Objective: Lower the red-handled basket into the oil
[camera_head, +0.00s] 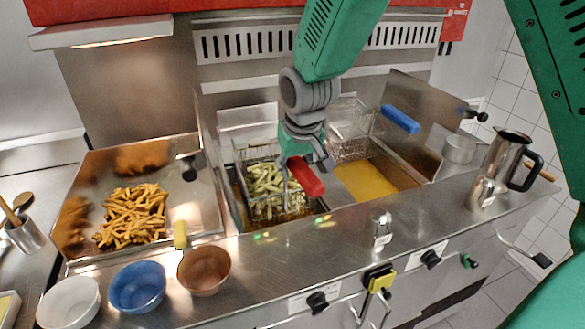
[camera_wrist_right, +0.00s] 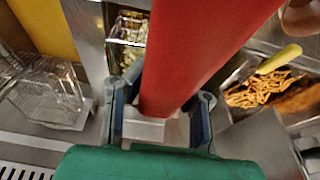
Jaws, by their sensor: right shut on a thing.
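My right gripper (camera_head: 306,152) is shut on the red handle (camera_head: 306,177) of a wire basket (camera_head: 285,212). In the right wrist view the red handle (camera_wrist_right: 195,50) runs up between the gripper's fingers (camera_wrist_right: 160,122). The basket holds pale fries (camera_head: 266,182) and sits at the left fryer well, its lower part hidden below the rim. I cannot tell how deep it is in the oil there. The right well shows open yellow oil (camera_head: 366,181). My left gripper is not in view.
An empty basket (camera_head: 349,150) with a blue handle (camera_head: 400,119) is at the back of the right well. Left is a tray of golden fries (camera_head: 134,215) with a yellow-handled scoop (camera_head: 180,235). Bowls (camera_head: 137,287), a shaker (camera_head: 380,228) and a steel jug (camera_head: 506,158) stand on the counter.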

